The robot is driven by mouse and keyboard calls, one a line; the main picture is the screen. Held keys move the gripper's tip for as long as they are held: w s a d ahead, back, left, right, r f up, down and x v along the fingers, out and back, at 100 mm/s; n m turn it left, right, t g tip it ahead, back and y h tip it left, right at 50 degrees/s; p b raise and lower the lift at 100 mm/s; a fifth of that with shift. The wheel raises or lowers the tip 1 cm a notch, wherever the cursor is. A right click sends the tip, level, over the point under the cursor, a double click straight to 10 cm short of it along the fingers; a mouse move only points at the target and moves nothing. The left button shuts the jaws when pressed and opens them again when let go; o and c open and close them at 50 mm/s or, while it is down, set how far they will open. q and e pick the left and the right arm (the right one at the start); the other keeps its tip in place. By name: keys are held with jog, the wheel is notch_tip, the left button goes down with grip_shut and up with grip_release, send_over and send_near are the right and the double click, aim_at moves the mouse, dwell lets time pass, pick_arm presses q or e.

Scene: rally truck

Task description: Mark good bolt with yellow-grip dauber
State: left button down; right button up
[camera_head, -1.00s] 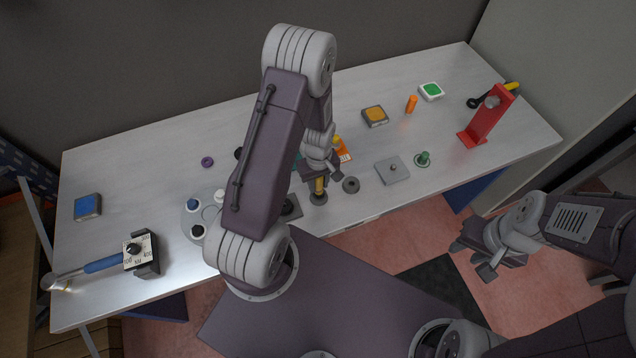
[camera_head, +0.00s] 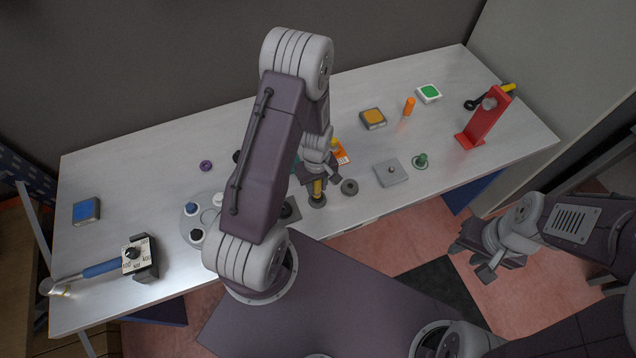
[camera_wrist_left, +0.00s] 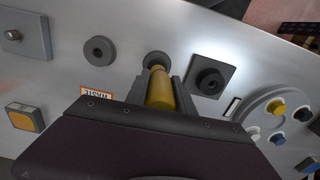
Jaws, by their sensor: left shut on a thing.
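My left gripper (camera_head: 318,182) is shut on the yellow-grip dauber (camera_wrist_left: 160,90), whose yellow handle shows between the fingers. The dauber stands roughly upright, its lower end at a dark round holder (camera_head: 317,201), which also shows in the left wrist view (camera_wrist_left: 156,57). I cannot tell whether it is seated inside. A grey square plate with a small bolt (camera_head: 391,172) lies to the right. A darker plate with a round dark part (camera_wrist_left: 209,81) lies on the other side, mostly behind my arm in the head view. I cannot tell which bolt is good. My right gripper (camera_head: 485,264) hangs off the table, its opening unclear.
A round tray (camera_head: 186,222) with coloured caps lies left of my arm. A grey ring (camera_head: 349,187) sits close beside the dauber. A red stand (camera_head: 485,118), green piece (camera_head: 421,160), orange-topped box (camera_head: 373,118) and torque wrench (camera_head: 100,268) are further off.

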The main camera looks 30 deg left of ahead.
pick_arm(q)
jog(key=shift+w, duration=0.8)
jog(key=shift+s, duration=0.15)
jog(key=shift+s, duration=0.8)
jog(key=shift+w, duration=0.1)
jog(key=shift+w, duration=0.75)
jog(key=shift+s, duration=0.1)
